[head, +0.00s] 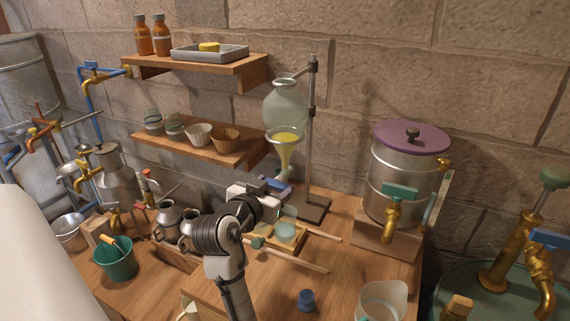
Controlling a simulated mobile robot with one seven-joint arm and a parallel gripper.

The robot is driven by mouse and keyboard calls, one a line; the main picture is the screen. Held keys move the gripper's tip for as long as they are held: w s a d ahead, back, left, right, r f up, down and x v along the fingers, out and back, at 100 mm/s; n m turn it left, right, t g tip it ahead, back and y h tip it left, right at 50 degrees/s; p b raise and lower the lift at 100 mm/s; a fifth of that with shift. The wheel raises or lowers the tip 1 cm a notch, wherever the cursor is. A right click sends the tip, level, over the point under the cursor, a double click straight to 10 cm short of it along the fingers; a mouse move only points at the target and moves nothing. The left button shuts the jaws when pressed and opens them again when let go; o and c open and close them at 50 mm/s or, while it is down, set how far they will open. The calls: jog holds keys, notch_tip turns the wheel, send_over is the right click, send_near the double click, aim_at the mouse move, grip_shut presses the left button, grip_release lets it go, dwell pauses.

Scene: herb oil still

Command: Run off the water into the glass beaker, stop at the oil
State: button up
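A clear glass separating vessel (284,105) hangs on a dark rod stand (311,130). Yellow oil (286,139) shows in its lower cone, with paler liquid in the narrow part below. A glass beaker (286,231) with pale greenish liquid stands below, on a small wooden tray (292,248). My gripper (270,186) is at the vessel's lower end, beside a blue part that looks like the tap handle. My own wrist hides much of the fingers, so I cannot tell whether they grip it. Any stream into the beaker is too small to tell.
Two wooden rails (285,257) flank the tray. A metal urn (398,175) with a purple lid and brass tap stands right. A blue knob-like object (306,299) and a glass jug (382,302) stand in front. Metal jugs and a green bucket (115,259) stand left.

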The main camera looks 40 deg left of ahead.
jog(key=o, duration=0.5)
jog(key=b+v, duration=0.3)
jog(key=v, duration=1.1)
jog(key=shift+w+r, duration=0.1)
